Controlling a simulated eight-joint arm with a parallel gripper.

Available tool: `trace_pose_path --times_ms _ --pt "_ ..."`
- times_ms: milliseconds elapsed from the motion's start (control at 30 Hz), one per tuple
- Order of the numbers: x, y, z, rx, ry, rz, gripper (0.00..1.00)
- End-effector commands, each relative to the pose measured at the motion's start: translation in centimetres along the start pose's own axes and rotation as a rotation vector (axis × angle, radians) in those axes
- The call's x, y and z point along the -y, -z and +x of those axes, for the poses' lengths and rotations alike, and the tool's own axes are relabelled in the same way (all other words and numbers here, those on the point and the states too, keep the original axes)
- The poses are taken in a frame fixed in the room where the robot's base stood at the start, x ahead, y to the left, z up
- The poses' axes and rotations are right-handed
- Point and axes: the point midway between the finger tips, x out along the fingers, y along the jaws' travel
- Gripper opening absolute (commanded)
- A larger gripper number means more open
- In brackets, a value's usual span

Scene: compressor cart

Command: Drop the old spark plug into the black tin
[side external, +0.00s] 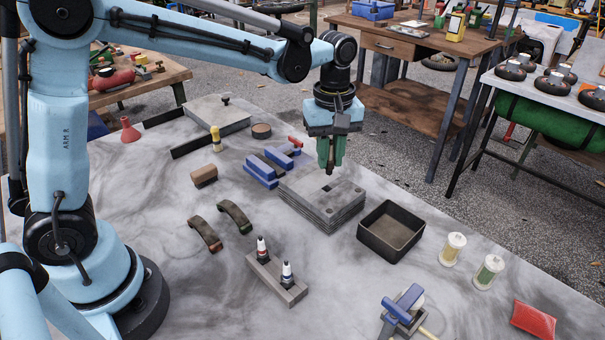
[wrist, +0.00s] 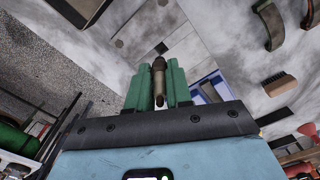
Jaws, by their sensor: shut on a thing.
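My gripper (side external: 331,158), with green fingers, hangs above the stacked grey metal block (side external: 318,212). It is shut on the old spark plug (wrist: 159,80), a brownish, worn plug that stands upright between the fingers in the wrist view. Only its dark lower tip shows in the side view (side external: 330,170). The black tin (side external: 377,246) is an open, square box just right of the block, apart from my gripper. Part of the tin shows at the top left of the wrist view (wrist: 84,10). Its inside looks empty in the side view.
A grey holder (side external: 262,272) with two white-and-dark spark plugs stands in front. Two spools (side external: 452,248) stand right of the tin. A blue vise-like tool (side external: 262,172) sits behind the block. Two curved brake shoes (side external: 206,232) lie left. Bare table surrounds the tin's front.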

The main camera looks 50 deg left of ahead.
Motion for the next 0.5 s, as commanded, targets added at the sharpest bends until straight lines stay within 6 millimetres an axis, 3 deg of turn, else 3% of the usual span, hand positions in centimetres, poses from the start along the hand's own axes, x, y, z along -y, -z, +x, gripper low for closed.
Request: trace_pose_path --times_ms 167,300,500 --pt "-3.0 -2.6 0.1 0.0 0.0 0.009 0.0" --pt "-6.4 -6.2 0.3 0.0 0.0 0.01 0.0" --pt "-9.6 -10.8 0.8 0.0 0.0 0.007 0.0"
